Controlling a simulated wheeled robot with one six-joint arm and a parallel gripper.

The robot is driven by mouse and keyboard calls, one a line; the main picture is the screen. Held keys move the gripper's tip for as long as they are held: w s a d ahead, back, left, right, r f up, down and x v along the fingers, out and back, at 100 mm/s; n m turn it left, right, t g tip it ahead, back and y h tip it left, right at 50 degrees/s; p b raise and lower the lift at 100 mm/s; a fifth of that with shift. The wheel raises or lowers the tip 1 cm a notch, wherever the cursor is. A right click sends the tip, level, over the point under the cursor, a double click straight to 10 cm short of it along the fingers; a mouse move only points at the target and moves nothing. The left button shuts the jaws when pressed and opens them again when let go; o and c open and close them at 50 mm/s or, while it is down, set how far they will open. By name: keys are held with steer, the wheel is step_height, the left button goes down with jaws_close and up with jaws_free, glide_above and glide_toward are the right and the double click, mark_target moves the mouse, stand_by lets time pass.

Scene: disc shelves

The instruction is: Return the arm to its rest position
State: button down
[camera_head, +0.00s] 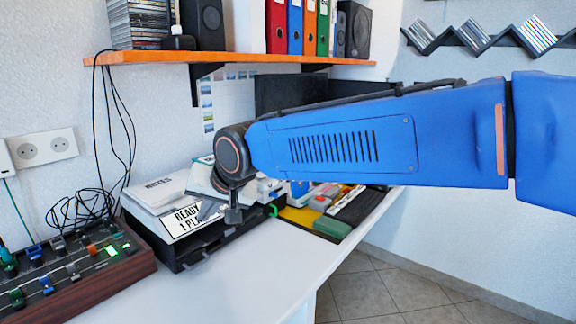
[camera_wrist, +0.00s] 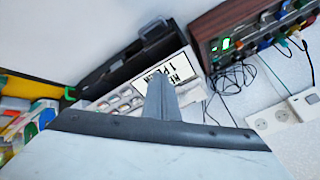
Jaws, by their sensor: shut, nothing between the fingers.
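My blue arm (camera_head: 340,140) reaches in from the right in the head view, and its dark wrist joint hangs over the desk. My gripper (camera_head: 208,211) is small and partly blends with the things behind it. In the wrist view my gripper (camera_wrist: 157,58) shows as grey fingers pressed together, with nothing held. It is in front of a black tray (camera_head: 180,248) with a white sign (camera_head: 188,219) and other items. I cannot tell whether it touches any of them.
A white desk (camera_head: 245,275) runs below my arm. A mixer (camera_head: 75,270) stands at left, with loose cables (camera_head: 80,210) beside it. An orange shelf (camera_head: 230,58) with speakers and binders hangs above. Disc racks (camera_head: 475,38) are on the right wall. Floor (camera_head: 375,290) is clear at lower right.

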steer(key=s+d+f+m+h, duration=0.1)
steer(key=s+d+f+h, duration=0.1)
steer(key=d, duration=1.3)
steer(key=s+d+f+h, duration=0.1)
steer(key=d+f, duration=0.2)
steer(key=d, duration=1.2)
steer(key=s+d+f+h, duration=0.1)
steer(key=s+d+f, duration=0.4)
steer(key=s+d, duration=0.3)
steer(key=s+d+f+m+h, duration=0.1)
steer(key=s+d+f+h, duration=0.1)
steer(key=s+d+f, duration=0.3)
steer(key=s+d, duration=0.4)
steer(key=shift+d+g, duration=0.35)
steer(key=shift+g, duration=0.05)
